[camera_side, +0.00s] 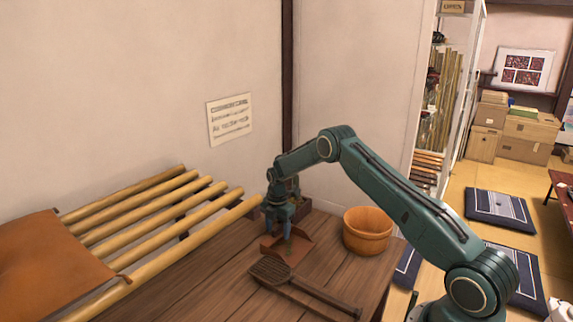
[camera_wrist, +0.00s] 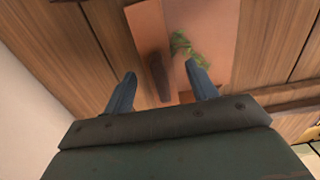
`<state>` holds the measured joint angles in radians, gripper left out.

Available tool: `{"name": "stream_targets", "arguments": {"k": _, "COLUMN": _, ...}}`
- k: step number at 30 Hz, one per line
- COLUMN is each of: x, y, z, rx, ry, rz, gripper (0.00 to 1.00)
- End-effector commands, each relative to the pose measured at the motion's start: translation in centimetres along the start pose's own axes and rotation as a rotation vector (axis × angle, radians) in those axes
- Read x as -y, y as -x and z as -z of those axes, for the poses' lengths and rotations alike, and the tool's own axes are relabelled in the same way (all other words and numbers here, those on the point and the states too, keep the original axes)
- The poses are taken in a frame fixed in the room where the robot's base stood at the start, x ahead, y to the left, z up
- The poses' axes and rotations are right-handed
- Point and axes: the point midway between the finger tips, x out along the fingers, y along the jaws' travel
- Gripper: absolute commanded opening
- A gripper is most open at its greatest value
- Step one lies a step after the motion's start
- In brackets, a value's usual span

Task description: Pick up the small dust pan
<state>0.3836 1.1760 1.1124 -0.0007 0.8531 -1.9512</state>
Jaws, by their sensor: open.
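The small dust pan (camera_side: 297,250) is reddish brown and lies on the dark wooden table. In the wrist view its flat pan (camera_wrist: 220,25) fills the upper middle, and a dark brown handle (camera_wrist: 158,78) points toward my gripper. My gripper (camera_side: 286,236) points down over the pan and hides part of it in the side view. In the wrist view my gripper (camera_wrist: 160,74) is open, with one finger on each side of the handle. I cannot tell whether the fingers touch it. A small green leafy bit (camera_wrist: 184,45) shows on the pan.
A dark flat-headed tool with a long handle (camera_side: 325,298) lies in front of the pan. A round wooden tub (camera_side: 367,232) stands to the right. A bamboo-pole rack (camera_side: 165,222) with a brown cushion (camera_side: 40,265) is at left. The wall is behind.

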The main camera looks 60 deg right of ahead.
Motion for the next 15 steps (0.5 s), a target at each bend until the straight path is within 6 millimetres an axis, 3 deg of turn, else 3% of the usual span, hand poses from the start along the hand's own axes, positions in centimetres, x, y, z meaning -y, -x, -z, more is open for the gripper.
{"name": "stream_targets", "arguments": {"k": 1, "x": 0.0, "y": 0.01, "z": 0.0, "rx": 0.0, "ry": 0.0, "rz": 0.0, "gripper": 0.53}}
{"name": "stream_targets", "arguments": {"k": 8, "x": 0.01, "y": 0.01, "z": 0.0, "rx": 0.0, "ry": 0.0, "rz": 0.0, "gripper": 0.09}}
{"name": "stream_targets", "arguments": {"k": 15, "x": -0.01, "y": 0.05, "z": -0.01, "rx": 0.0, "ry": 0.0, "rz": 0.0, "gripper": 0.09}}
